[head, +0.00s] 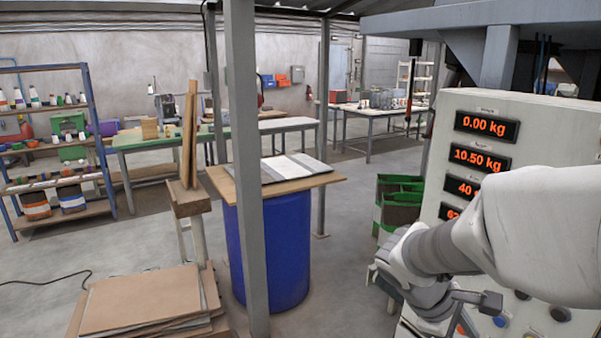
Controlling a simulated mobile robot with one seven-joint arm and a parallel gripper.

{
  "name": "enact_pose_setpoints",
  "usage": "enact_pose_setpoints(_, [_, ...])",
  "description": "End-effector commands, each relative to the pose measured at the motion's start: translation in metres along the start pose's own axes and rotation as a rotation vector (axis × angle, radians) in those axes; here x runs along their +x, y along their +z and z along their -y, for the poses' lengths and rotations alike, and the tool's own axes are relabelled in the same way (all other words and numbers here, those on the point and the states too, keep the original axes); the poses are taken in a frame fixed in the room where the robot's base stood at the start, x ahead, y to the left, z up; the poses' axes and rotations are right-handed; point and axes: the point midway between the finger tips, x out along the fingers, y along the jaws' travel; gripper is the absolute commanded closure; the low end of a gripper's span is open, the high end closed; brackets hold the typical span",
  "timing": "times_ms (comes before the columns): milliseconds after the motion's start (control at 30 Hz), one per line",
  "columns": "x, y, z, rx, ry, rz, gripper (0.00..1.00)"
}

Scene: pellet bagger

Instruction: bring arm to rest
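My arm (535,230) comes in from the right edge in the head view, large and white with a dark grey band. It reaches left and down across the front of the control panel (463,150). Its wrist end (405,265) is at the panel's left edge, low in the view. The fingers of my gripper cannot be made out, so its opening is hidden. The panel shows several red displays; the top two read 0.00 kg and 10.50 kg. The arm covers part of the lower displays and buttons.
A grey post (246,180) stands in front of a blue barrel (285,250) topped by a board. Stacked boards (145,300) lie at lower left. A shelf rack (97,130) is far left. Bare floor lies between the barrel and panel.

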Motion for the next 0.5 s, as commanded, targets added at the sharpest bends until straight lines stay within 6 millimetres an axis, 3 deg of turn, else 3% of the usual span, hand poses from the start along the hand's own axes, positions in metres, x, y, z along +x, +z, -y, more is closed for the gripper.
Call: enact_pose_setpoints(500, [-0.098, 0.019, 0.072, 0.66, -0.285, -0.467, 0.54])
